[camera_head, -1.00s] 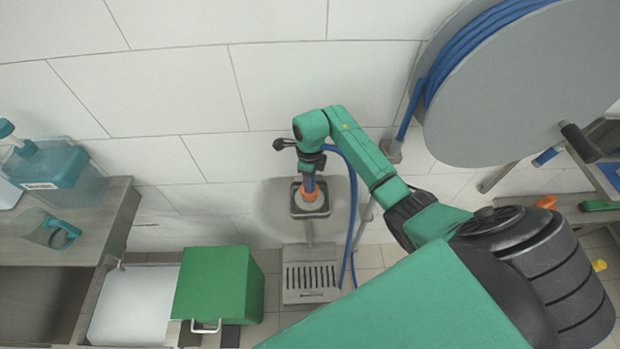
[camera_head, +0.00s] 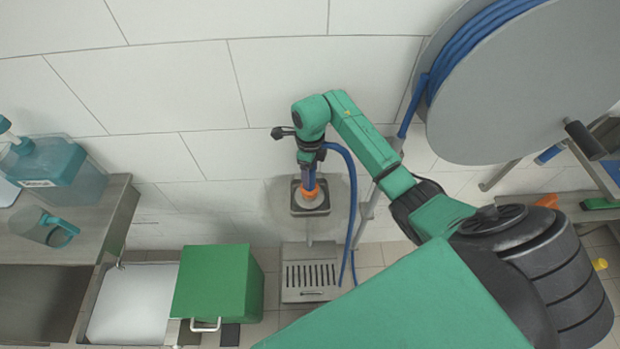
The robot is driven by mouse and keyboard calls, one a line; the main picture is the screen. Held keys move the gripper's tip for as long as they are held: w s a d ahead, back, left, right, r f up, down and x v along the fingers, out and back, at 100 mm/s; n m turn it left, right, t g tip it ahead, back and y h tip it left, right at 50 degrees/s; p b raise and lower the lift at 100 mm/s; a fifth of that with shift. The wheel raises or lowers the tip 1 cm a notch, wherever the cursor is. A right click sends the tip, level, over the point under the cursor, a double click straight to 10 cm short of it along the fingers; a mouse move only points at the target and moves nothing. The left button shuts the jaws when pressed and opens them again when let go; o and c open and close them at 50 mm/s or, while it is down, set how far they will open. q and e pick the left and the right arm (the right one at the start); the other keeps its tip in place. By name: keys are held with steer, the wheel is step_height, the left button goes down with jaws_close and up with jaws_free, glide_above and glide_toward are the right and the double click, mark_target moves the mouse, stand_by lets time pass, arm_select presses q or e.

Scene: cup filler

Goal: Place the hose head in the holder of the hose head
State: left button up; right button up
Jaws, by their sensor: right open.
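The hose head, blue with an orange end (camera_head: 310,190), points down at the square dark-rimmed holder (camera_head: 311,208) on the wall. A blue hose (camera_head: 350,180) hangs from it in a loop. My right gripper (camera_head: 309,166) is above the holder, at the upper part of the hose head, and is open. The orange end appears to be at the holder's centre, but I cannot tell how deep it sits. The fingers are mostly hidden by the wrist. My left gripper is not in view.
A grey hose reel (camera_head: 520,90) with blue hose is on the wall at right. A slotted grey drain box (camera_head: 311,272) is below the holder. A green box (camera_head: 218,285) stands left of it.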

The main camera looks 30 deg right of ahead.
step_height(320, 180, up, 8)
steer(key=shift+w+r+b, duration=0.1)
steer(key=shift+r+b, duration=0.1)
steer(key=shift+b, duration=0.8)
steer(key=shift+r, duration=0.3)
